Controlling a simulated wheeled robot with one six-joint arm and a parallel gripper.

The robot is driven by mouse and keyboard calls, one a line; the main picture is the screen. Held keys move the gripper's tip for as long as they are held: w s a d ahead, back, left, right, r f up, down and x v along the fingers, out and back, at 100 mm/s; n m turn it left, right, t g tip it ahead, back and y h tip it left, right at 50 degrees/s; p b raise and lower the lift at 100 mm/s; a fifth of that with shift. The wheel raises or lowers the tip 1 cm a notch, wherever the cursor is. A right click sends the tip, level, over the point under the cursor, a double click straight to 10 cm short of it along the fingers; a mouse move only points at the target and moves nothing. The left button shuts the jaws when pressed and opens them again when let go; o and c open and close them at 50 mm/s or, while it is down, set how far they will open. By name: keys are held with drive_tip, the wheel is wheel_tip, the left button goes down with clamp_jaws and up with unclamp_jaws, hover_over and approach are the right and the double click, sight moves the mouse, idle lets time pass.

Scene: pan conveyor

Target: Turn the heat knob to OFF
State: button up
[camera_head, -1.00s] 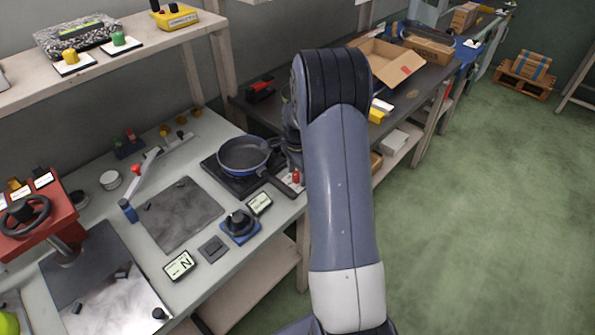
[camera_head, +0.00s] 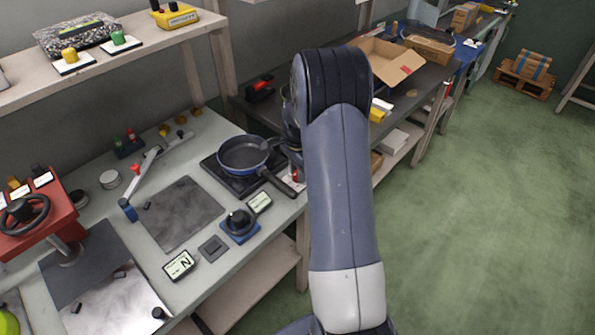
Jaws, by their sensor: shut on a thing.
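The hot plate (camera_head: 211,166) is a dark square unit on the bench, with a blue-rimmed pan (camera_head: 243,152) on it. A small red knob (camera_head: 296,175) sits on a pale plate at the hot plate's right side; I take it as the heat knob. My gripper (camera_head: 294,161) is partly seen just left of my arm, pointing down at this knob and shut on it. My arm hides much of the gripper, and the OFF mark and the knob's pointer cannot be read.
A black dial on a blue base (camera_head: 239,225) and small display signs (camera_head: 259,202) stand nearer. An open cardboard box (camera_head: 385,66) lies on the bench behind.

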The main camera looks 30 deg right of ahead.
drive_tip(key=n+b, duration=0.1)
drive_tip(key=n, duration=0.4)
drive_tip(key=n+b, duration=0.1)
drive_tip(key=n, duration=0.5)
idle(0.3)
drive_tip(key=shift+n, duration=0.3)
drive_tip(key=o, duration=1)
drive_tip(key=shift+c, duration=0.2)
wheel_tip(320, 180, up, 11)
drive_tip(key=shift+b, duration=0.35)
drive_tip(key=shift+f, duration=0.15)
wheel_tip(320, 180, down, 11)
drive_tip(key=shift+r, duration=0.15)
